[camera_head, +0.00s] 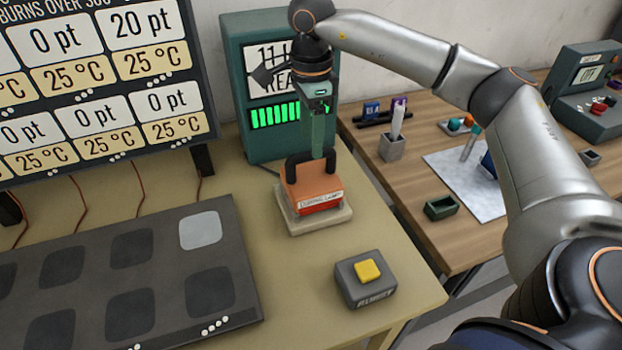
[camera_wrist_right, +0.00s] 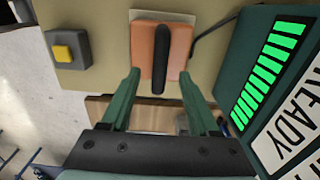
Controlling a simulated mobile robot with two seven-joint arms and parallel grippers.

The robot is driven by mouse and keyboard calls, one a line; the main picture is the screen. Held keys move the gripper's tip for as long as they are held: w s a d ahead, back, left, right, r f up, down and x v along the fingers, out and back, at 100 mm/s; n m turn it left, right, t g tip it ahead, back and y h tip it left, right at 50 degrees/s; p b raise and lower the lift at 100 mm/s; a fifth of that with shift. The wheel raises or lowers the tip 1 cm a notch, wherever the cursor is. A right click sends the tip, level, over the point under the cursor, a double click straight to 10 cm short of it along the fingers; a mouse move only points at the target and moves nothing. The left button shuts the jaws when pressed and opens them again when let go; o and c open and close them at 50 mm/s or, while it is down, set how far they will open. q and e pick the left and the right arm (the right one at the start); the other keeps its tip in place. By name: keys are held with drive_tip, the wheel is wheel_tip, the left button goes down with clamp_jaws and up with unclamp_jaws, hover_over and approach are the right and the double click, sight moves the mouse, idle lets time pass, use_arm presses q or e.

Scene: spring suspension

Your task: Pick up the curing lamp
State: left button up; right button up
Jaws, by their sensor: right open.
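The curing lamp (camera_head: 313,190) is an orange-red block with a black arched handle and a label on its front. It sits on a pale square base (camera_head: 328,217) on the tan table. My right gripper (camera_head: 318,152) points down at the handle from above, with its green fingers at handle height. In the right wrist view the open fingers (camera_wrist_right: 160,76) stand apart, and the lamp's black handle (camera_wrist_right: 160,60) lies centred in line with the gap between them. Whether the fingers straddle the handle is hard to tell. My left gripper is not in view.
A green box with a READY display (camera_head: 258,88) stands close behind the lamp. A grey box with a yellow button (camera_head: 366,279) is in front. A dark panel of square pads (camera_head: 150,290) lies at left under a temperature board (camera_head: 100,85). A wooden table (camera_head: 400,180) is at right.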

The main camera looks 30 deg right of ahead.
hover_over(311, 175)
drive_tip(key=shift+s+f+p, duration=0.1)
drive_tip(key=shift+f+p, duration=0.3)
drive_tip(key=shift+f, duration=2)
clamp_jaws()
drive_tip(key=shift+r, duration=0.1)
